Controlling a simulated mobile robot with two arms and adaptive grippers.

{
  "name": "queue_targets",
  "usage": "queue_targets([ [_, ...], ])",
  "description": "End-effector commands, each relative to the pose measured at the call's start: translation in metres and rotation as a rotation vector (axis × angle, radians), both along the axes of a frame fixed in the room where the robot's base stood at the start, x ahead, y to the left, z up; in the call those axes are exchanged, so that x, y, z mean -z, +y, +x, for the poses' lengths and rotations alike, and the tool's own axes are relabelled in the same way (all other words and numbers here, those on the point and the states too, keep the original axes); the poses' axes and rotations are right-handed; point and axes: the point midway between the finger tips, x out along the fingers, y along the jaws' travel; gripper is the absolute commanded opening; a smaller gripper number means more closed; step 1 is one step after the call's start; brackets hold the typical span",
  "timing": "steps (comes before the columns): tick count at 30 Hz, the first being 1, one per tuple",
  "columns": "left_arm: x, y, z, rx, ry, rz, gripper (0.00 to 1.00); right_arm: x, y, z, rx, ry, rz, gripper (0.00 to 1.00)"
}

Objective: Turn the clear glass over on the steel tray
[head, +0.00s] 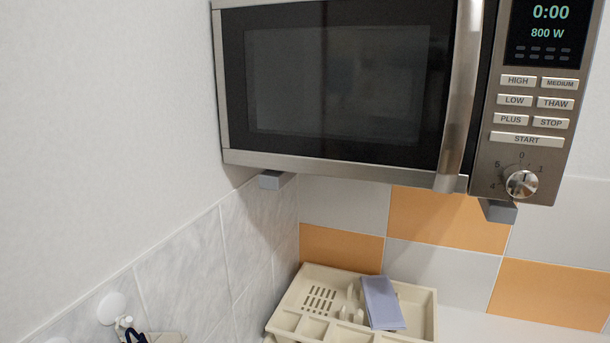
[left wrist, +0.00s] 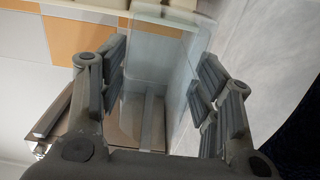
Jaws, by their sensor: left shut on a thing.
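The clear glass (left wrist: 150,58) shows in the left wrist view as a see-through, faintly blue shape between the fingers. My left gripper (left wrist: 162,70) is shut on it, with a ridged pad on each side. I cannot tell from this view which way up the glass is. The head view shows neither the glass nor a gripper. I cannot make out the steel tray in either view. My right gripper is not in view.
In the head view a microwave (head: 340,80) hangs on brackets above a cream dish rack (head: 285,322) holding a lavender-blue cloth or sponge (head: 382,303). A white hook (head: 112,309) is on the left wall. Orange and white tiles line the back wall.

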Motion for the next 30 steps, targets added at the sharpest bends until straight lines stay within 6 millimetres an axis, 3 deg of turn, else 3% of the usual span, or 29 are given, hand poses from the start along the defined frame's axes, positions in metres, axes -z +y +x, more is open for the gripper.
queue_targets([
  [1, -0.01, 0.0, 0.0, 0.0, -0.003, -0.001, 0.36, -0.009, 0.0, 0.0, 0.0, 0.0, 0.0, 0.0],
  [18, -0.053, 0.0, 0.0, 0.0, -0.002, 0.0, 0.36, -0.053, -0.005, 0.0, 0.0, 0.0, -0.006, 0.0],
  [30, -0.053, 0.0, 0.0, 0.0, -0.015, 0.034, 0.36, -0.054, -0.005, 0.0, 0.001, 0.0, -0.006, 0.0],
])
